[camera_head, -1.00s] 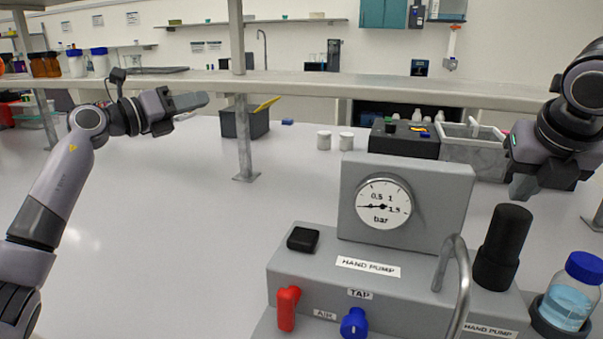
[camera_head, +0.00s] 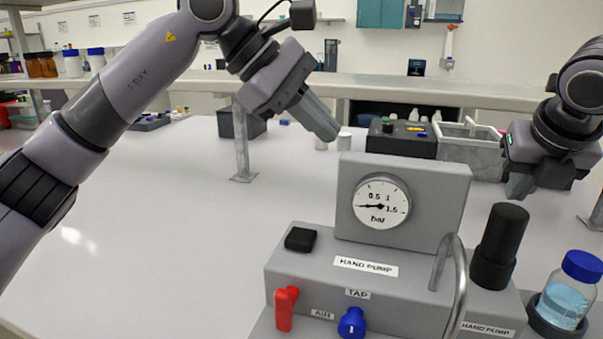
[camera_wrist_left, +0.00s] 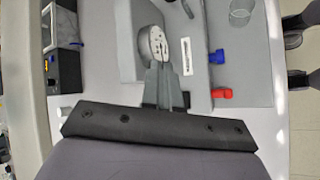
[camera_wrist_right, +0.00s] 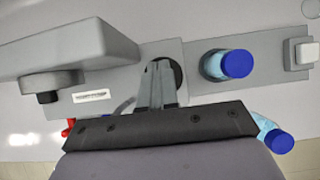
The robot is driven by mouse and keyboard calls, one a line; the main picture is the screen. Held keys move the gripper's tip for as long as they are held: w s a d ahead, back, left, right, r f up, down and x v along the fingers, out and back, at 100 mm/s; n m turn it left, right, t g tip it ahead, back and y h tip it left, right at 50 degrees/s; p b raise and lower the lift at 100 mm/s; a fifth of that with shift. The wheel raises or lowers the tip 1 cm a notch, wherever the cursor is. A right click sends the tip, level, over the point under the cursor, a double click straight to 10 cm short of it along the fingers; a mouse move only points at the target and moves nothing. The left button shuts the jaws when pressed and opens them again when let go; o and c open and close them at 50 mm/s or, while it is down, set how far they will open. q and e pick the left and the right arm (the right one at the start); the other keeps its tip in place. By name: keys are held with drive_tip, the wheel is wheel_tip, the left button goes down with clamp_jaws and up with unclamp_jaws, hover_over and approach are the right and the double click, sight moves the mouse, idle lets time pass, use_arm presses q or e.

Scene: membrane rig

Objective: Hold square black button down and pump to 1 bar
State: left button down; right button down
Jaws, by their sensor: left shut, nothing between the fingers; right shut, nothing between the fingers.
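The square black button (camera_head: 301,239) sits on the left top of the grey pump rig (camera_head: 330,265). The round gauge (camera_head: 381,203) stands behind it, its needle pointing left near the low end. The black cylindrical pump handle (camera_head: 502,240) stands upright at the right of the rig. My left gripper (camera_head: 325,128) is shut and empty, above and behind the button, tilted down toward the gauge housing. In the left wrist view its fingers (camera_wrist_left: 163,88) partly cover the button. My right gripper (camera_head: 518,188) is shut and empty, above and behind the pump handle; its fingers also show in the right wrist view (camera_wrist_right: 157,80).
A red air lever (camera_head: 285,308) and blue tap (camera_head: 351,322) are on the rig's front. A curved metal tube (camera_head: 457,280) rises before the pump handle. A blue-capped bottle (camera_head: 568,290) stands at right. A shelf post (camera_head: 242,150) stands behind. The table's left is clear.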

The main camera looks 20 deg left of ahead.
use_arm(q)
drive_tip(key=w+a+f+m+y, duration=0.1)
drive_tip(key=w+f+m+y, duration=0.2)
drive_tip(key=f+m, duration=0.25)
drive_tip(key=m+y, duration=0.5)
drive_tip(key=m, duration=0.3)
hover_over(302, 233)
wheel_tip(302, 233, down, 5)
drive_tip(key=shift+n, duration=0.25)
drive_tip(key=shift+f, duration=3.7)
drive_tip(key=shift+f, duration=0.15)
drive_tip(key=shift+f, duration=0.9)
drive_tip(key=shift+s+f, duration=0.1)
drive_tip(key=shift+f, duration=0.5)
drive_tip(key=shift+s+f, duration=0.1)
drive_tip(key=shift+f, duration=0.25)
drive_tip(key=shift+g, duration=0.3)
use_arm(e)
drive_tip(key=shift+f, duration=0.2)
